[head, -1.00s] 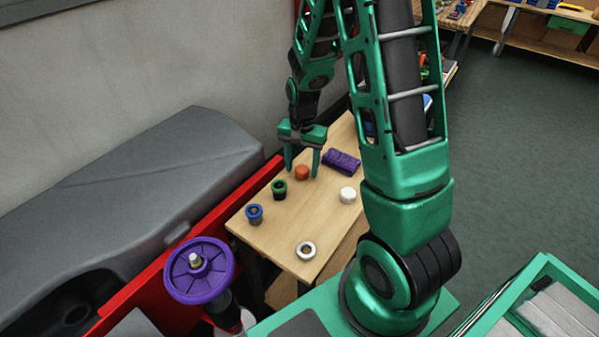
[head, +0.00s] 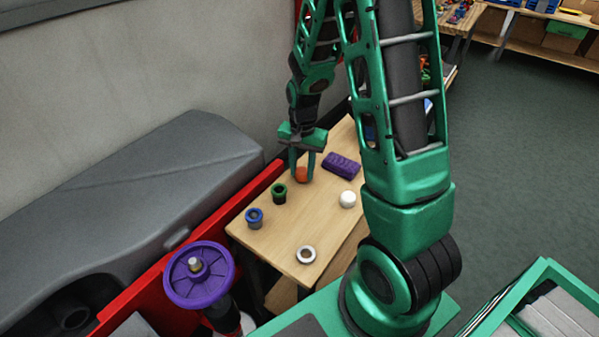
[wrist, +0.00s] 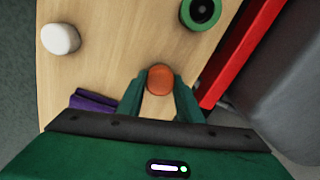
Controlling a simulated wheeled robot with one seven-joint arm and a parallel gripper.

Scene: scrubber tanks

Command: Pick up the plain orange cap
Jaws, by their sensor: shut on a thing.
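The plain orange cap (head: 302,175) is on the wooden table, between the two green fingers of my gripper (head: 302,178). In the wrist view the orange cap (wrist: 160,80) sits between the fingertips (wrist: 160,82), with a finger against each side. The gripper is shut on it, pointing down from above. I cannot tell whether the cap is clear of the tabletop.
On the wooden table (head: 275,240) stand a green-and-black ring piece (head: 279,193), a blue piece (head: 254,217), a white cap (head: 347,199), a white ring (head: 306,254) and a purple block (head: 342,165). A red rail (head: 255,190) runs along the left. A purple wheel (head: 199,290) stands in front.

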